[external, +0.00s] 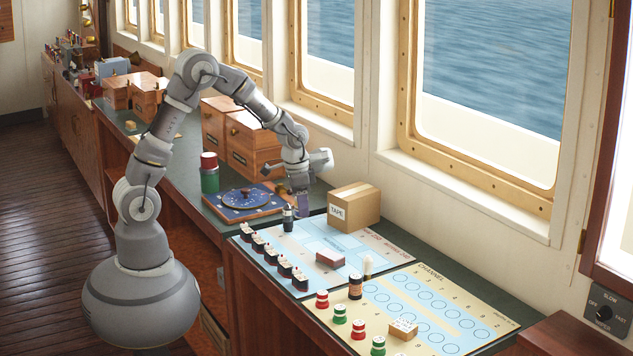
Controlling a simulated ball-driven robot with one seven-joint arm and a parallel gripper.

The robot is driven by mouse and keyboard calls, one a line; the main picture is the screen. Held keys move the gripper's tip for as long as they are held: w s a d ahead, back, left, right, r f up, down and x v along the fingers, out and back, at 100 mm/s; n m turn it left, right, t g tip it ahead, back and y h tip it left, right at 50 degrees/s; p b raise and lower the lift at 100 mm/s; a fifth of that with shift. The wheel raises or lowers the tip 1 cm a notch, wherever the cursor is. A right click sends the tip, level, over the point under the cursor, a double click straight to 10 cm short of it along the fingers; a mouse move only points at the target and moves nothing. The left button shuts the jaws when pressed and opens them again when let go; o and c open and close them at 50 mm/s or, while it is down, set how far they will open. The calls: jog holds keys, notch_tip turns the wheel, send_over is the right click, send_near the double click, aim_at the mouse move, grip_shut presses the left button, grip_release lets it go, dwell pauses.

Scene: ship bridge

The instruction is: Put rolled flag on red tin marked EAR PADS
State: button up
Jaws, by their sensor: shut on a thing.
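My gripper (300,190) is above the dark green counter, just left of the TAPE carton, pointing down. It is shut on a small purple-blue thing (303,205), which may be the rolled flag; its shape is partly hidden by the fingers.
A TAPE carton (354,207) stands right of my gripper. A dark bottle (288,219) stands close below it. A blue disc board (245,200) lies to its left. Several black pieces line the chart's left edge. A yellow sheet (462,312) holds red and green pieces.

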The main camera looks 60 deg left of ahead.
jog(key=s+a+r+n+p, duration=0.1)
jog(key=a+n+p, duration=0.1)
jog(key=a, duration=0.6)
jog(key=s+a+r+n+p, duration=0.1)
jog(key=a+r+n+p, duration=0.1)
jog(key=a, duration=0.6)
jog(key=s+a+r+n+y+p, duration=0.1)
jog(key=a+r+n+p, duration=0.1)
jog(key=a+n, duration=0.3)
jog(key=a+p, duration=0.1)
jog(key=a, duration=0.3)
jog(key=s+a+n+p, duration=0.1)
jog(key=a, duration=0.2)
jog(key=s+a+r+n+p, duration=0.1)
jog(key=s+a, duration=0.1)
jog(key=s+a+n+p, duration=0.1)
jog(key=s+a, duration=0.1)
jog(key=a, duration=0.1)
jog(key=shift+a+r, duration=0.35)
jog(key=s+a+r+n+p, duration=0.1)
jog(key=s+a+n+p, duration=0.3)
jog(key=s+a, duration=0.45)
jog(key=b, duration=0.1)
send_over(209, 154)
jog(key=shift+s+d+f+n+g+y, duration=0.1)
jog(key=shift+f+n+g+y, duration=0.25)
jog(key=shift+f, duration=0.25)
notch_tip(209, 154, down, 4)
jog(key=shift+r, duration=0.3)
jog(key=shift+b, duration=0.3)
